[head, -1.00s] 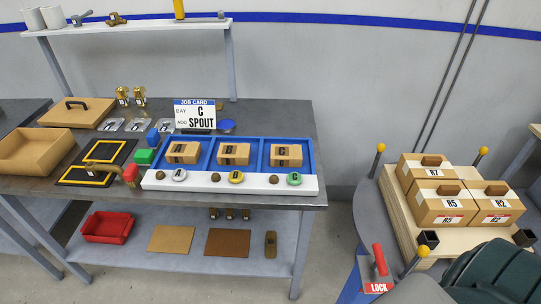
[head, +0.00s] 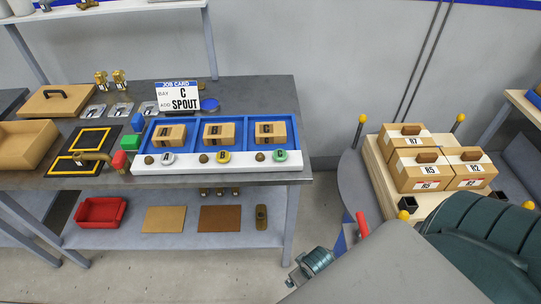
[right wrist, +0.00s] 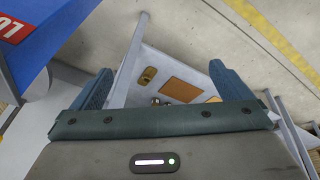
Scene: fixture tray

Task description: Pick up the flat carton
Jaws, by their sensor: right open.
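Two thin flat pieces lie on the lower shelf of the bench: a tan one (head: 164,219) and a darker brown one (head: 220,219). I cannot tell which is the flat carton. The brown one (right wrist: 181,89) also shows between my fingers in the right wrist view; another flat piece (right wrist: 213,99) is partly hidden by my gripper there. My right gripper (head: 308,270) is at the bottom middle of the head view, right of the bench leg. In the right wrist view my right gripper (right wrist: 162,88) is open and empty, apart from the shelf. My left gripper is not in view.
A red bin (head: 101,212) and a dark brown oval item (head: 261,217) share the lower shelf (head: 135,240). The bench leg (head: 289,225) stands near my gripper. A round table (head: 350,185) with several boxes (head: 425,178) is at right. A blue tray (head: 190,135) sits on the bench top.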

